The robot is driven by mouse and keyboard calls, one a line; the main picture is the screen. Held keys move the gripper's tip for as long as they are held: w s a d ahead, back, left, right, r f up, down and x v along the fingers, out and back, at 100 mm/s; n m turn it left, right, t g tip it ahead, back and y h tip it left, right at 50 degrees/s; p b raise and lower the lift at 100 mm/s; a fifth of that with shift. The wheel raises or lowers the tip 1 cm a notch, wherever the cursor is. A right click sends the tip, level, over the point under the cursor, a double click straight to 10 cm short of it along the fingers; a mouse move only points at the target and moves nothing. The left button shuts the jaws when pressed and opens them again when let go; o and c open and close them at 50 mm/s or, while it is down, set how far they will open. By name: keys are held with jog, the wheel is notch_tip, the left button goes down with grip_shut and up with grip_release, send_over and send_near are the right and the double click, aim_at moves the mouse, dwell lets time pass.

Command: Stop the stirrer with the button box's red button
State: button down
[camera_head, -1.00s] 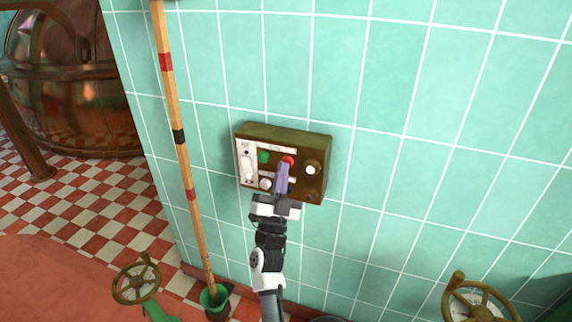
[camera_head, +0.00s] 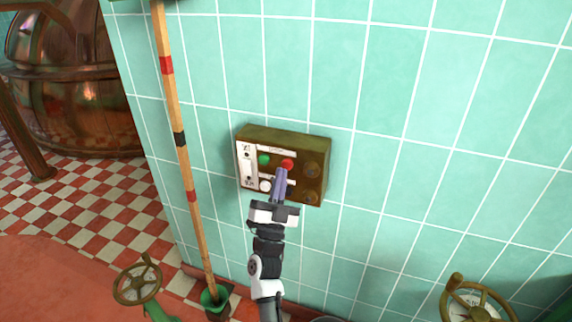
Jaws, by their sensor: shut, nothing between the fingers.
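The button box (camera_head: 283,139) is a brown box fixed to the green tiled wall. On its front are a green button (camera_head: 264,159), a red button (camera_head: 287,164), a white round knob or button (camera_head: 265,185) and a white strip at the left. My gripper (camera_head: 281,172) is shut and empty, its purple fingers pointing up at the box front. The fingertips lie just below the red button in the picture, and most of the red button shows. I cannot tell whether they touch the box. The lamp at the box's right (camera_head: 311,171) looks dark. The stirrer is not identifiable.
Handwheels stand at lower left (camera_head: 137,283) and lower right (camera_head: 476,302). A copper kettle (camera_head: 75,90) is at the far left.

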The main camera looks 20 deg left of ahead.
jog(key=s+p, duration=0.2)
jog(key=s, duration=0.3)
jog(key=shift+a, duration=0.1)
dwell(0.4)
dwell(0.5)
